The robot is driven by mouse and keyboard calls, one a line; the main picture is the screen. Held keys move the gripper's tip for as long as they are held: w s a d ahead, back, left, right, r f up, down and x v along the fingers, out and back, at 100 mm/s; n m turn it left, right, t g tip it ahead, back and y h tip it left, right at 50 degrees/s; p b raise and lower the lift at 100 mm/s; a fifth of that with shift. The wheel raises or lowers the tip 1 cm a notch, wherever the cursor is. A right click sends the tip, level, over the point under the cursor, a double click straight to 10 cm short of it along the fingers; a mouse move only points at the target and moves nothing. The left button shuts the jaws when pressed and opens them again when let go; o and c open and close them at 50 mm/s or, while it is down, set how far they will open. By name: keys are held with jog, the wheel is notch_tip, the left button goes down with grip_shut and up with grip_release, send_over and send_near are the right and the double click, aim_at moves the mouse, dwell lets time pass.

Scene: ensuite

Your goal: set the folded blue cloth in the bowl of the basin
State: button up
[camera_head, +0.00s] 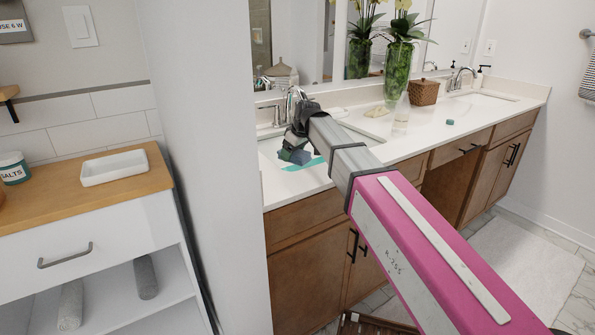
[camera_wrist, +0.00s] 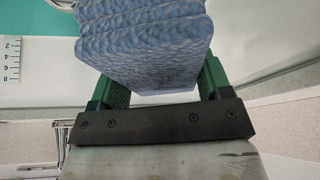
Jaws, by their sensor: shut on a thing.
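My gripper (camera_wrist: 160,82) is shut on the folded blue cloth (camera_wrist: 150,45), which shows as a thick, textured stack between the green fingers in the wrist view. In the head view my gripper (camera_head: 298,140) is over the left part of the vanity, in front of the left tap, with the blue-grey cloth (camera_head: 297,157) low beneath it. The left basin (camera_head: 268,148) is white and mostly hidden behind my gripper and arm. I cannot tell whether the cloth touches the basin or counter.
A teal strip (camera_head: 305,165) lies by the counter's front edge, close to the cloth. The left tap (camera_head: 292,100) stands behind my gripper. A glass vase (camera_head: 397,72), a wicker box (camera_head: 424,92) and a second basin (camera_head: 483,98) are farther right. A wall panel (camera_head: 205,150) stands left.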

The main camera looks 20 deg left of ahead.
notch_tip(320, 180, down, 7)
jog(key=shift+f, duration=0.2)
dwell(0.4)
jog(key=shift+f, duration=0.4)
jog(key=shift+f, duration=0.2)
jog(key=o, duration=1)
jog(key=shift+r, duration=0.1)
